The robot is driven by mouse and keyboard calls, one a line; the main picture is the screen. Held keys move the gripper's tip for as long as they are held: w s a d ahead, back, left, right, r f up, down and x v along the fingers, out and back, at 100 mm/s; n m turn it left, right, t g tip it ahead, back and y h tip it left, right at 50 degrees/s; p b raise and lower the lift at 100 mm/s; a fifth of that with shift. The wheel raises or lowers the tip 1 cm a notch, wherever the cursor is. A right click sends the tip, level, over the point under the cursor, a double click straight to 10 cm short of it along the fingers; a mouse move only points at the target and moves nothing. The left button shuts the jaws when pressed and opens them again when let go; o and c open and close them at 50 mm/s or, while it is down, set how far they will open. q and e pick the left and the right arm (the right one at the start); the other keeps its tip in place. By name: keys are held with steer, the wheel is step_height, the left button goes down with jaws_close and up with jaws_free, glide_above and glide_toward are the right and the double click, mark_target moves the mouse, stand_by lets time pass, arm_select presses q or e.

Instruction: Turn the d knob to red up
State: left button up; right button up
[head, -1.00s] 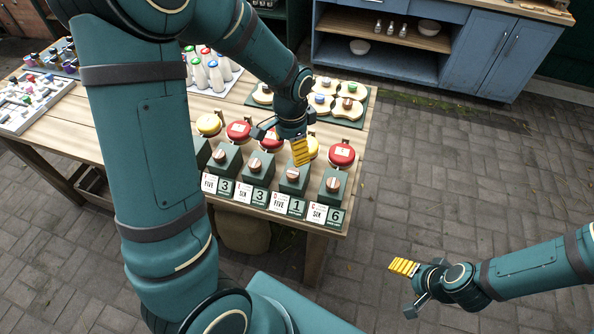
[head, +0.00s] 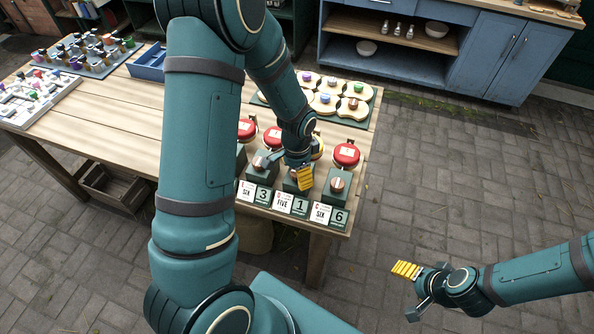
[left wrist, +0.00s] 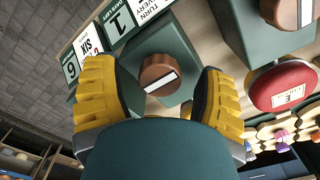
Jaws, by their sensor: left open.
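My left gripper (head: 305,178) is open, pointing down at a dark green box (head: 289,187) with cards reading FIVE and 1, second from the right end of the row. In the left wrist view, a round brown knob (left wrist: 160,73) with a slanted white bar sits on that green box, between the two yellow fingertips. It shows no clear contact with them. Its knob is mostly hidden by the gripper in the head view, and I cannot read the box's letter surely. My right gripper (head: 408,290) hangs away from the table; its opening is unclear.
Neighbouring boxes carry similar knobs, such as the right-end knob (head: 337,184) and the left neighbour's knob (head: 262,162). Red bells (head: 346,155) stand behind. Cream trays (head: 353,107) and a blue tray (head: 148,66) are farther back. The paved floor right of the table is clear.

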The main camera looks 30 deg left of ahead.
arm_select(q)
jaws_close()
steer(key=shift+n, duration=0.4)
steer(key=n+b, duration=0.1)
steer(key=n, duration=0.6)
steer(key=shift+n, duration=0.3)
steer(key=n+p, duration=0.1)
steer(key=n, duration=0.3)
steer(key=n+p, duration=0.1)
steer(key=n, duration=0.4)
steer(key=shift+p, duration=0.4)
steer(key=shift+n, duration=0.3)
